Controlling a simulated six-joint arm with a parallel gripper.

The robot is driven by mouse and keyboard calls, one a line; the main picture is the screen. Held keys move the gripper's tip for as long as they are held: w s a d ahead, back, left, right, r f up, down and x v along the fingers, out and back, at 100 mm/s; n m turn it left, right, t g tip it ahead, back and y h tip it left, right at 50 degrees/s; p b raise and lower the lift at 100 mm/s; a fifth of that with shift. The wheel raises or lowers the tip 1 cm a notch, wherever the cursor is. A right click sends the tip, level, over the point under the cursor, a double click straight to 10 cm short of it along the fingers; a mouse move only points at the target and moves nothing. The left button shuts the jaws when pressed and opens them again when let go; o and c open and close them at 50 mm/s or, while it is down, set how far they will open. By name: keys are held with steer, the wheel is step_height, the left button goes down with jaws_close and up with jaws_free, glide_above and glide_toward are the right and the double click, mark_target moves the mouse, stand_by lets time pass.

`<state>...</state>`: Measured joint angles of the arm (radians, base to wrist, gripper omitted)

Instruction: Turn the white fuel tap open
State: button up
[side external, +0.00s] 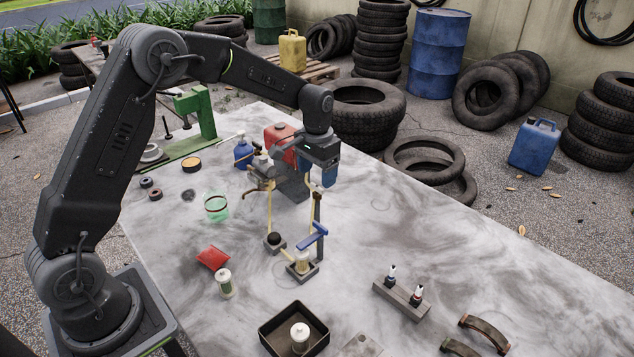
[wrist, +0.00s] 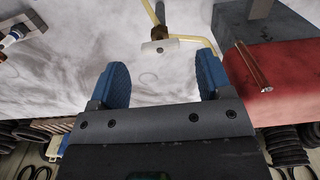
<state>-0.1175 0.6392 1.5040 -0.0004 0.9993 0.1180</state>
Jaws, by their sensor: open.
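The white fuel tap (wrist: 158,46) shows in the wrist view as a small pale bar on a brass-coloured stem, with thin yellow pipe beside it. The bar lies roughly sideways in that picture. My gripper (wrist: 163,80) has its two blue fingers wide apart with nothing between them. The tap appears a little beyond the fingertips, near the middle of the gap, and is not touched. In the side view my gripper (side external: 329,178) hangs over the table by the yellow pipework (side external: 270,210). I cannot clearly make out the tap there.
A blue lever (side external: 313,237) stands on a post close to the pipework. A red can (side external: 282,145) and a grey block (side external: 293,187) are near my gripper. A black tray (side external: 268,343) and a bottle rack (side external: 401,300) are at the front.

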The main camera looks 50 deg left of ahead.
mark_target(317, 186)
steer(key=shift+f, duration=1.7)
steer(key=c, duration=0.9)
